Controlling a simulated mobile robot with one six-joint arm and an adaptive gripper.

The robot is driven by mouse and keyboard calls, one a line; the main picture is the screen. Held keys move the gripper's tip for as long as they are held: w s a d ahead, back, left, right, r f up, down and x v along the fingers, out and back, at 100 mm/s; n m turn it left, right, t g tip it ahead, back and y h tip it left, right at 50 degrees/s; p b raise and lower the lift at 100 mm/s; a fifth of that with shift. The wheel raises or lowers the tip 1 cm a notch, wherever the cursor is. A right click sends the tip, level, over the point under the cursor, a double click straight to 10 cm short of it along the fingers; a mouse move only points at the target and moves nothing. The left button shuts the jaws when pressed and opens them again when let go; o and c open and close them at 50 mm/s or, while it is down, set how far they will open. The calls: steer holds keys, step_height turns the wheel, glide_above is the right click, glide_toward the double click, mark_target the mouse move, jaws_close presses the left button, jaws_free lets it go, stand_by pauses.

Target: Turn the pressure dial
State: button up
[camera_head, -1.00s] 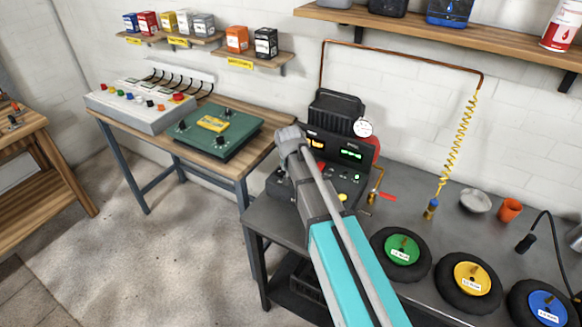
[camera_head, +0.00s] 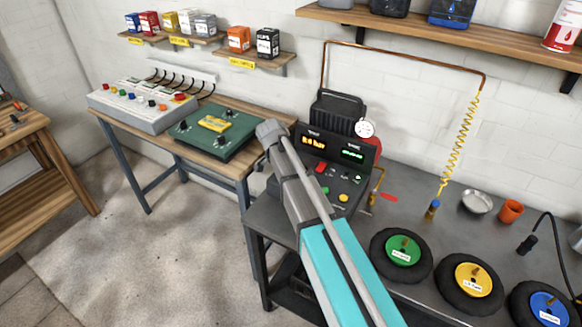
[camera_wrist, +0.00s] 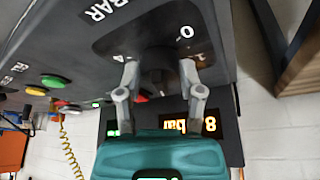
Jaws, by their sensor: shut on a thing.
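The pressure dial (camera_wrist: 158,62) is a dark round knob on the black panel, near the top middle of the wrist view, with "BAR", "0" and "4" printed around it. My gripper (camera_wrist: 162,78) is shut on it, with one grey finger on each side. The compressor console (camera_head: 330,172) stands on the dark bench in the head view. Its amber pressure display (camera_head: 313,142) is lit and also shows upside down in the wrist view (camera_wrist: 195,126). My arm hides the dial and the fingers in the head view.
Red, green and yellow buttons (camera_head: 343,198) sit on the console beside my arm. A red-handled valve (camera_head: 389,197) and several tyres with coloured hubs (camera_head: 403,250) are to the right. A green box (camera_head: 213,132) is on the left table.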

steer(key=m+g, duration=0.1)
steer(key=m, duration=0.3)
steer(key=shift+w+m+g, duration=0.15)
steer(key=shift+m+g, duration=0.15)
steer(key=shift+g, duration=0.1)
steer(key=shift+m+g, duration=0.6)
steer(key=shift+m, duration=1)
steer(key=o, duration=1.2)
steer(key=shift+c, duration=0.2)
steer(key=shift+n+h, duration=0.3)
